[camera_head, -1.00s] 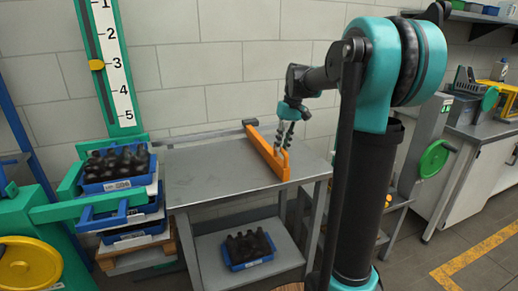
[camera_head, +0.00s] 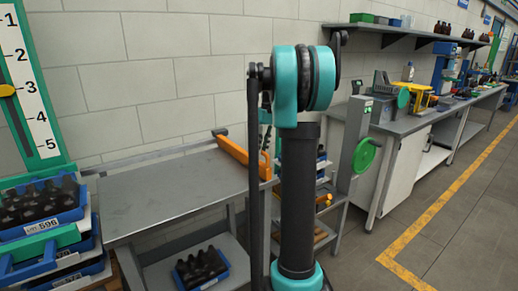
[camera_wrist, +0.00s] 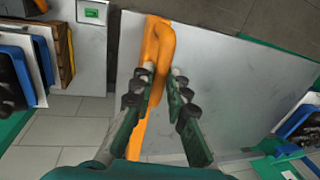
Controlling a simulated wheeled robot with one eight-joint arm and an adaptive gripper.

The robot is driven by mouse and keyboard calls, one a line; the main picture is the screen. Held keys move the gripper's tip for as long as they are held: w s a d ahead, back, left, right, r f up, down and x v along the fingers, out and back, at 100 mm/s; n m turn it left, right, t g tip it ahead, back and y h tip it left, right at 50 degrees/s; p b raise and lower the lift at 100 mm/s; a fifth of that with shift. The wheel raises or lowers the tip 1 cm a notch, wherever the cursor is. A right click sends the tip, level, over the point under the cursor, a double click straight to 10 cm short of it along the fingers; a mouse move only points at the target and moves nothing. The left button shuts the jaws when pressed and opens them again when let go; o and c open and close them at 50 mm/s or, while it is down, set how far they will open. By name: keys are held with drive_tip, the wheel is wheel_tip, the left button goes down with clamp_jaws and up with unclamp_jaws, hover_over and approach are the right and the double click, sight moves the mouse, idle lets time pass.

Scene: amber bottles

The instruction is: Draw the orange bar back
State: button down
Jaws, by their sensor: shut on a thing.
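The orange bar (camera_head: 243,158) lies across the right end of the grey metal table (camera_head: 160,195). Its far end meets the rail along the back edge and its near end has a raised loop handle. In the wrist view the bar (camera_wrist: 153,60) runs up between the fingers of my gripper (camera_wrist: 163,73), the loop at the top. My gripper is shut on the bar, its dark jointed fingers on either side. In the head view my arm mostly hides the gripper.
The tabletop left of the bar is clear. A blue crate of dark bottles (camera_head: 40,208) stands at the left, and another (camera_head: 200,268) sits on the lower shelf. A green wheel (camera_head: 366,155) and a workbench (camera_head: 415,120) stand to the right.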

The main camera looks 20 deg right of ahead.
drive_tip(key=shift+w+d, duration=0.1)
drive_tip(key=shift+d, duration=0.15)
drive_tip(key=c, duration=1.5)
unclamp_jaws()
drive_tip(key=shift+d, duration=0.1)
drive_tip(key=r, duration=0.4)
drive_tip(key=d+r, duration=0.1)
drive_tip(key=r, duration=0.3)
drive_tip(key=d+r, duration=0.1)
drive_tip(key=r, duration=0.2)
drive_tip(key=shift+w+r, duration=0.35)
drive_tip(key=shift+r, duration=0.05)
drive_tip(key=s+a+f+m+t+h, duration=0.1)
drive_tip(key=s+a+f, duration=0.4)
drive_tip(key=f, duration=0.3)
drive_tip(key=s+a+f+m+t+h, duration=0.1)
drive_tip(key=s+a+f, duration=0.4)
drive_tip(key=s+f, duration=0.15)
drive_tip(key=s+a+f+t, duration=0.1)
drive_tip(key=s+a+f, duration=0.1)
drive_tip(key=s+f, duration=0.4)
drive_tip(key=s+a+f+t, duration=0.1)
drive_tip(key=s+f, duration=0.5)
drive_tip(key=s+a+f+m, duration=0.1)
drive_tip(key=s+a+f, duration=0.1)
drive_tip(key=s+f, duration=0.4)
drive_tip(key=shift+s+a+t, duration=0.35)
drive_tip(key=shift+t, duration=0.05)
